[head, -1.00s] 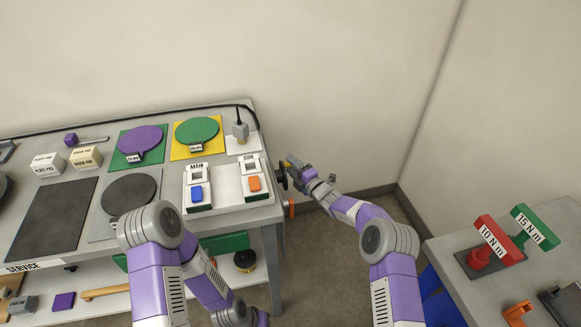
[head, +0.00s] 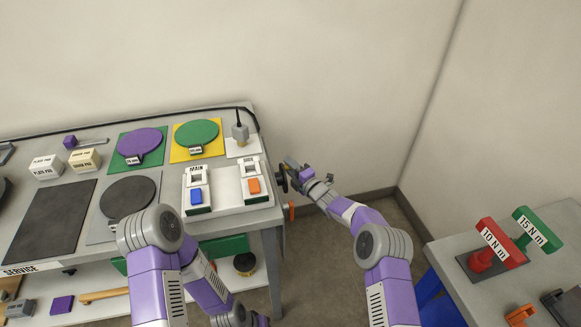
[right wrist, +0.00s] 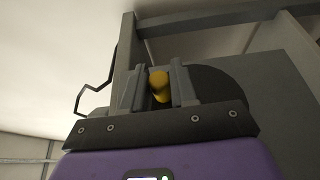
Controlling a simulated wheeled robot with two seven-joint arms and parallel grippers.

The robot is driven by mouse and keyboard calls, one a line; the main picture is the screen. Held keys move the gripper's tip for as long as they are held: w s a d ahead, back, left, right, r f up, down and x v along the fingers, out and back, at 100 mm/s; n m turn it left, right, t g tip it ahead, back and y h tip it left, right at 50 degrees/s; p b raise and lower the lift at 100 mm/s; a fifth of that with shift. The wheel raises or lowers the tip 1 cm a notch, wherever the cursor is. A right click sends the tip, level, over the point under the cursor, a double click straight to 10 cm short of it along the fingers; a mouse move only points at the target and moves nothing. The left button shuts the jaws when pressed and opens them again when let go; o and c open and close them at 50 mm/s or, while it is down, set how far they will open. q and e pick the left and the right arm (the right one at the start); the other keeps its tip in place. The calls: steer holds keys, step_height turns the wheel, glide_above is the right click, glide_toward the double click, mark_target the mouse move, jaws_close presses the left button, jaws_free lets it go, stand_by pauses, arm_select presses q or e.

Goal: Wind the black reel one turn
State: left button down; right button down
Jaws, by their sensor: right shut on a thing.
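The black reel (head: 282,179) stands on the right end of the grey cart, seen nearly edge-on in the head view. In the right wrist view it is a dark disc (right wrist: 222,82) behind and right of the fingers. My right gripper (head: 292,168) is at the reel's upper right side. In the right wrist view my right gripper (right wrist: 160,88) is shut on the reel's yellow handle (right wrist: 160,86), which sits between its two fingers. In the head view the gripper mostly hides that handle. My left arm is folded low in front of the cart, and its fingers do not show.
The cart top (head: 235,217) holds the MAIN switch (head: 197,192), an orange switch (head: 254,186) and coloured plates. An orange part (head: 291,211) hangs below the reel. A side table (head: 450,247) at right carries red and green torque tools. Floor is open between cart and table.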

steer(key=shift+s+d+r+n+t+y, duration=0.15)
steer(key=shift+s+n+t+y, duration=0.15)
steer(key=shift+n+t+y, duration=0.4)
steer(key=shift+s+d+f+n+t+y, duration=0.1)
steer(key=shift+s+n+t+y, duration=0.3)
steer(key=shift+y, duration=0.55)
steer(key=shift+s+d+r+n+t+y, duration=0.15)
steer(key=shift+s+n+t+y, duration=0.1)
steer(key=shift+n+t+y, duration=0.5)
steer(key=shift+s+y, duration=0.1)
steer(key=shift+y, duration=0.4)
steer(key=c, duration=1)
jaws_free()
